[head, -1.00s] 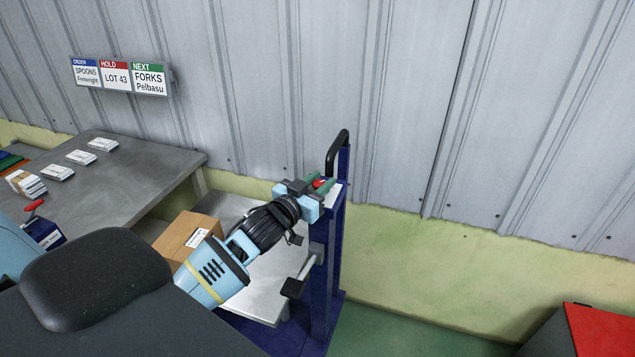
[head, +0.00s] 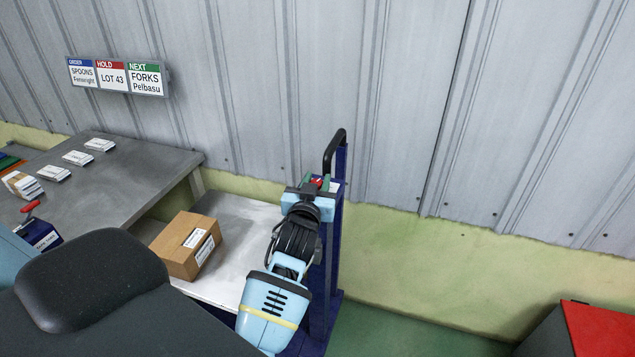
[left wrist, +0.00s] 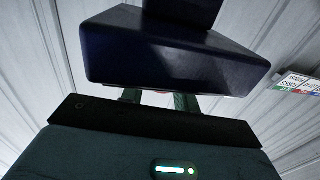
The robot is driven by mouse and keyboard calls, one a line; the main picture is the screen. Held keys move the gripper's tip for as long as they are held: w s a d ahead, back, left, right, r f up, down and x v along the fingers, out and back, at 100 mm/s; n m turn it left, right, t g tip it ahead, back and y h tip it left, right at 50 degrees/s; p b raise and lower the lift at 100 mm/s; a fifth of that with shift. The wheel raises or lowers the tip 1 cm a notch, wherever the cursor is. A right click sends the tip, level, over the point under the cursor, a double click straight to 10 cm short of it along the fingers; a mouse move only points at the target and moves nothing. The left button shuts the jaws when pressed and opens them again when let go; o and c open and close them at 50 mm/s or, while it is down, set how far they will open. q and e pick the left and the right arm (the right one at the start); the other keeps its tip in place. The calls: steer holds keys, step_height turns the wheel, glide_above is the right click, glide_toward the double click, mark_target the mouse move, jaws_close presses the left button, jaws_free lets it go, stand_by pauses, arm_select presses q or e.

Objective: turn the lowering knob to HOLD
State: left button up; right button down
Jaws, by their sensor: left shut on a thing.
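The red lowering knob (head: 318,182) is at the top of the dark blue lift mast (head: 333,235), beside the black bent handle (head: 334,150). My left gripper (head: 316,183) is shut on the knob, its green fingers on either side of it. In the left wrist view the fingers (left wrist: 158,101) show below a dark blue block of the lift (left wrist: 170,58), with only a sliver of red between them. The knob's markings and its setting cannot be read. My right gripper is not in view.
The lift's pale platform (head: 245,215) carries a cardboard box (head: 187,246). A grey table (head: 115,178) with small labelled stacks stands at the left. A sign (head: 116,76) hangs on the corrugated wall. A red-topped cabinet (head: 600,328) is at the lower right. Green floor between is clear.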

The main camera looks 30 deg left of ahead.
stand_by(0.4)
arm_select(q)
steer(key=o, duration=0.9)
steer(key=shift+s, duration=0.1)
